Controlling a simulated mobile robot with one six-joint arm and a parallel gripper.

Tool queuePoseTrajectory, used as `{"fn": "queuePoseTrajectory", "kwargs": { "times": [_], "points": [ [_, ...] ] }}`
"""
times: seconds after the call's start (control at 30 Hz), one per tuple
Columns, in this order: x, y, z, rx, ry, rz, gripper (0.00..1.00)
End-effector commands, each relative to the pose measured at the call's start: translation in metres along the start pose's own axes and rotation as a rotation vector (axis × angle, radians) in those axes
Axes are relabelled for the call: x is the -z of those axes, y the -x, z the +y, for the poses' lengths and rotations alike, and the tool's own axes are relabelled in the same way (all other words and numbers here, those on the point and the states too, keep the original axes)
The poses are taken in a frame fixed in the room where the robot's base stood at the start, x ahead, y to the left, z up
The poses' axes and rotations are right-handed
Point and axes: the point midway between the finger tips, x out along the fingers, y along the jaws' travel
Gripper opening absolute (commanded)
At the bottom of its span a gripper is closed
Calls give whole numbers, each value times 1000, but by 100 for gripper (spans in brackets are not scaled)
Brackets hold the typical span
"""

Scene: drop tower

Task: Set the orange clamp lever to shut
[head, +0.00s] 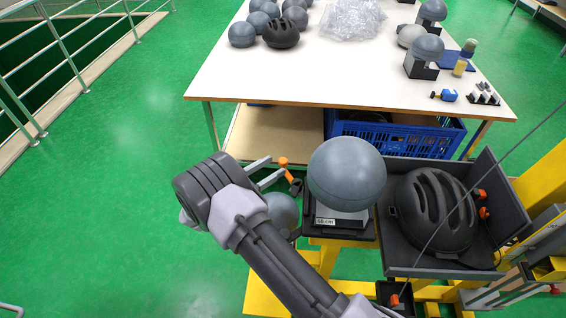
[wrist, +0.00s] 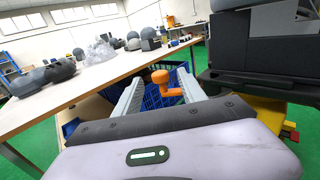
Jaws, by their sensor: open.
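The orange clamp lever (head: 284,162) shows in the head view just beyond my fingertips, left of the grey ball on the "60 cm" stand. In the wrist view the orange lever (wrist: 162,78) shows a round knob and a bent lower part, between my two fingers in the picture. My gripper (head: 276,166) is open and holds nothing. In the wrist view its fingers (wrist: 160,76) are apart on either side of the lever. I cannot tell whether they touch it. The lever's pivot is partly hidden.
The grey ball (head: 347,172) on its stand is close right of my gripper. A black helmet (head: 437,210) lies in a dark tray (head: 410,268) further right. A white table (head: 330,78) with balls and a blue crate (head: 445,137) under it stands behind. Green floor is clear at left.

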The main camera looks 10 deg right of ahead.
Motion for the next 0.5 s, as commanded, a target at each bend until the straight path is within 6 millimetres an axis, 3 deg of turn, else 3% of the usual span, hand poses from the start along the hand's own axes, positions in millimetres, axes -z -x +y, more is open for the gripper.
{"fn": "queuePoseTrajectory", "kwargs": {
  "times": [0.1,0.2,0.5],
  "points": [
    [2,-26,-1,3,-1,0,48],
    [1,-40,0,2,-1,1,48],
    [-1,-51,0,0,-1,1,48]
  ]
}}
